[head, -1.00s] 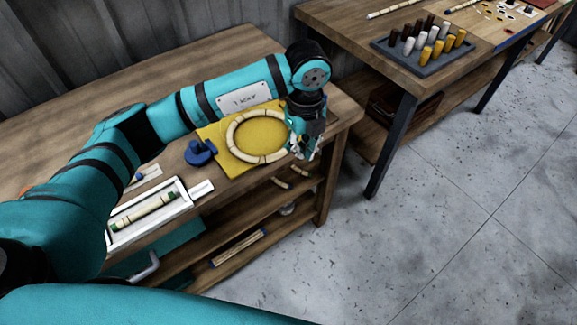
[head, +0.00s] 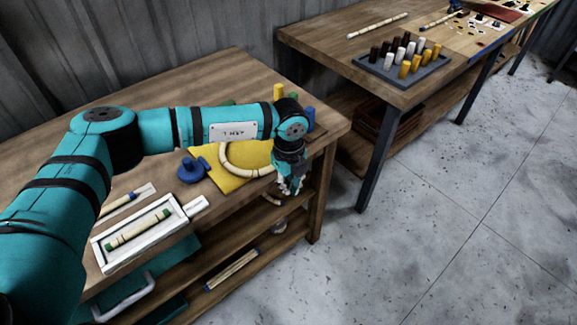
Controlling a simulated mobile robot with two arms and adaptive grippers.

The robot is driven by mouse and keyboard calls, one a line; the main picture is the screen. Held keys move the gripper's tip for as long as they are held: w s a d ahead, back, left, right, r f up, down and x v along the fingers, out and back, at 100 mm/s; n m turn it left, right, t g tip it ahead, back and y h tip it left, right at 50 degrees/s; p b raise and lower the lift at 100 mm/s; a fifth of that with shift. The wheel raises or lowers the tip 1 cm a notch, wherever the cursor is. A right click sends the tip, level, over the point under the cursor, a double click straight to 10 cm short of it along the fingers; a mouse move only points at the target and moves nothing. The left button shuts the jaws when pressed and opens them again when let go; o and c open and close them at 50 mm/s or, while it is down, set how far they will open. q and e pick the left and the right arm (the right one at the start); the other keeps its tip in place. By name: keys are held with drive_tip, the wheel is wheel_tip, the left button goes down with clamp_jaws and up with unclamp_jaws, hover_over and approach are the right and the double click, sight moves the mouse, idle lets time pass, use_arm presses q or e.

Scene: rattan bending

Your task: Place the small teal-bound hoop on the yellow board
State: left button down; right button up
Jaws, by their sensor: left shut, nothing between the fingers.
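A pale rattan hoop (head: 232,166) lies flat on the yellow board (head: 222,181), near the bench's front edge. My left forearm covers its far part, and I cannot make out a teal binding on it. My left gripper (head: 290,189) points down just right of the hoop and the board, by the bench's front edge. Its fingers are shut with nothing between them. Its wrist hides part of the board's right side. My right gripper is not in view.
A blue clamp-like piece (head: 192,169) stands left of the board. A white tray (head: 99,256) holds a green-ended rattan piece. Yellow, green and blue blocks show behind my forearm. A second bench (head: 330,45) carries a dark peg rack (head: 374,68).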

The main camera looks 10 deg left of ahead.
sight(273, 170)
use_arm(q)
drive_tip(key=w+a, duration=0.1)
drive_tip(key=w+a+p, duration=0.1)
drive_tip(key=a, duration=0.1)
drive_tip(key=shift+w+r, duration=0.1)
drive_tip(key=shift+w, duration=0.2)
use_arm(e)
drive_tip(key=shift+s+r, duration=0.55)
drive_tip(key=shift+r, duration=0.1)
use_arm(q)
drive_tip(key=shift+w+a+b, duration=0.75)
drive_tip(key=shift+a+b, duration=0.1)
drive_tip(key=shift+a, duration=0.1)
drive_tip(key=shift+w+a, duration=0.1)
drive_tip(key=shift+a, duration=0.1)
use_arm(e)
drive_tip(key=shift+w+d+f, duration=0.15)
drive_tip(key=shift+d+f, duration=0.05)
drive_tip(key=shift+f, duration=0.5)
